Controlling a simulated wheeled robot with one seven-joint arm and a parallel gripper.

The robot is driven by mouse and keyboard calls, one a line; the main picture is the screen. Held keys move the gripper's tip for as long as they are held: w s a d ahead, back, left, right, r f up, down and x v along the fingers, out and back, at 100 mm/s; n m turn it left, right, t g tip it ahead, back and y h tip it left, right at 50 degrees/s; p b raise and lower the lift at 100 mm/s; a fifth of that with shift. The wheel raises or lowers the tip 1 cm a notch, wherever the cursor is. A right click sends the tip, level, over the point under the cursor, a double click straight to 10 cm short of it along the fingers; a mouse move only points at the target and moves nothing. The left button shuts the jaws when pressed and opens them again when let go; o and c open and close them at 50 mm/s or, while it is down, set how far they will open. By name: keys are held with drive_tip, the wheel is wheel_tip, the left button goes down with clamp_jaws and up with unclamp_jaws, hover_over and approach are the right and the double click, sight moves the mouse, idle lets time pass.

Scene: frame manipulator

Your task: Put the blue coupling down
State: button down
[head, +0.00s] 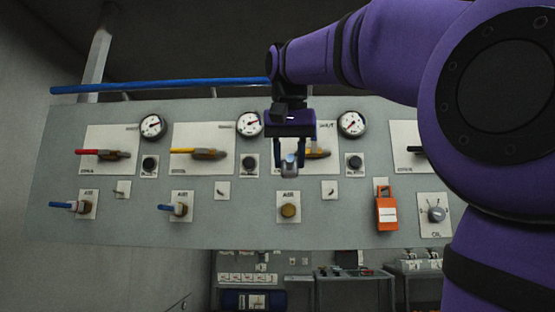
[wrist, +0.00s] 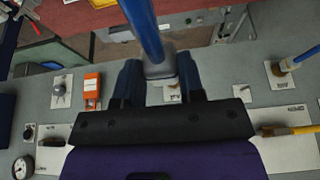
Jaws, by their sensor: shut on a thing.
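My gripper (head: 290,165) is above the middle of the grey panel, pointing down at it. Its two dark fingers are shut on the blue coupling, a grey body (head: 289,169) with a little blue at its top. In the wrist view the grey coupling body (wrist: 160,69) sits between the fingers, with a thick blue length (wrist: 145,30) running from it to the top edge. A round brass port (head: 290,210) on a white plate lies below the gripper in the head view. I cannot tell whether the coupling touches the panel.
The panel (head: 240,220) carries gauges, yellow and red handled valves, and black knobs. Two blue-ended fittings (head: 63,205) (head: 167,208) are at lower left. An orange tag (head: 386,210) hangs right of the port. A blue rail (head: 160,86) runs along the back edge.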

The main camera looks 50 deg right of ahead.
drive_tip(key=shift+s+a, duration=0.2)
drive_tip(key=shift+a, duration=0.05)
idle(0.5)
